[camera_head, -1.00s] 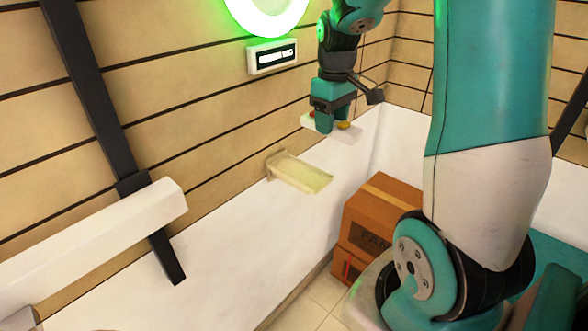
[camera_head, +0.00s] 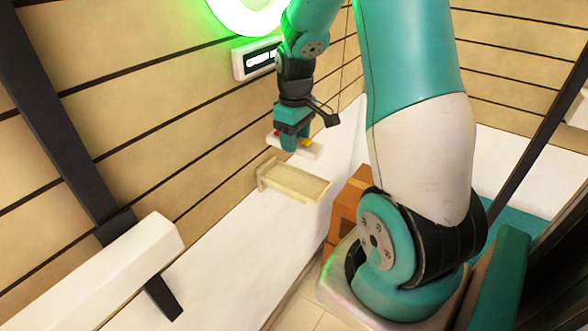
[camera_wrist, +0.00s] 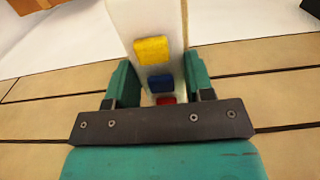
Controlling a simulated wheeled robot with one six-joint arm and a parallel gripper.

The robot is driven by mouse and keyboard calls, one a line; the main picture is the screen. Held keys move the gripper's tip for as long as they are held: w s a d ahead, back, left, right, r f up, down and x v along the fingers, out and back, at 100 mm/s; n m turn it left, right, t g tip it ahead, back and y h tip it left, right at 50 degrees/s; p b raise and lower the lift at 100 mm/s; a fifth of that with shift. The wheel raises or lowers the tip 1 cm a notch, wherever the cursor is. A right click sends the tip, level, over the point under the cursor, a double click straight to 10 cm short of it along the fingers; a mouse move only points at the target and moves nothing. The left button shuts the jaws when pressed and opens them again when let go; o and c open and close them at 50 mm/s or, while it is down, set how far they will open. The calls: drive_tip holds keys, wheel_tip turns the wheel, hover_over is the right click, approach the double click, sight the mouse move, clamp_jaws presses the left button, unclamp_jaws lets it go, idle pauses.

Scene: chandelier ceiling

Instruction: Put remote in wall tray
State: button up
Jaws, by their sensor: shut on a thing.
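The remote (camera_head: 311,150) is a white bar with coloured buttons. My gripper (camera_head: 290,143) is shut on it and holds it in the air, just above the wall tray. In the wrist view the remote (camera_wrist: 148,30) stands between both fingers (camera_wrist: 156,88), with yellow, blue and red buttons showing. The wall tray (camera_head: 297,183) is a shallow cream tray fixed to the wooden wall. It looks empty, and a gap shows between it and the remote. The wrist view does not show the tray clearly.
A brown box (camera_head: 343,212) stands right of the tray. A white shelf (camera_head: 110,270) on a dark post (camera_head: 68,150) is at the left.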

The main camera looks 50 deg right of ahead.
sight(295, 181)
wheel_tip(295, 181, down, 10)
drive_tip(key=shift+f+p, duration=0.15)
drive_tip(key=shift+p, duration=0.45)
drive_tip(key=shift+f, duration=0.15)
drive_tip(key=o, duration=1.1)
drive_tip(key=shift+w+r, duration=0.1)
drive_tip(key=shift+r, duration=0.45)
wheel_tip(295, 181, up, 11)
drive_tip(key=shift+a+r+b, duration=0.1)
drive_tip(key=shift+r+b, duration=0.05)
drive_tip(key=shift+b, duration=1.05)
drive_tip(key=a+r+n+y, duration=0.15)
drive_tip(key=a+r, duration=0.25)
drive_tip(key=a, duration=0.8)
drive_tip(key=s+a+r+n+y, duration=0.1)
drive_tip(key=s+a+r, duration=0.1)
drive_tip(key=s+a, duration=0.3)
drive_tip(key=s+a+r+n, duration=0.1)
drive_tip(key=s+a+r, duration=0.1)
drive_tip(key=s+a, duration=0.3)
drive_tip(key=s+a+r+n+y, duration=0.1)
drive_tip(key=s+a+n, duration=0.1)
drive_tip(key=s+a, duration=0.4)
drive_tip(key=shift+s+a+r+y, duration=0.1)
drive_tip(key=shift+a+r+y, duration=0.1)
drive_tip(key=shift+a, duration=0.65)
drive_tip(key=shift+a+r+y, duration=0.15)
drive_tip(key=shift+a+r, duration=0.05)
drive_tip(key=shift+a, duration=0.65)
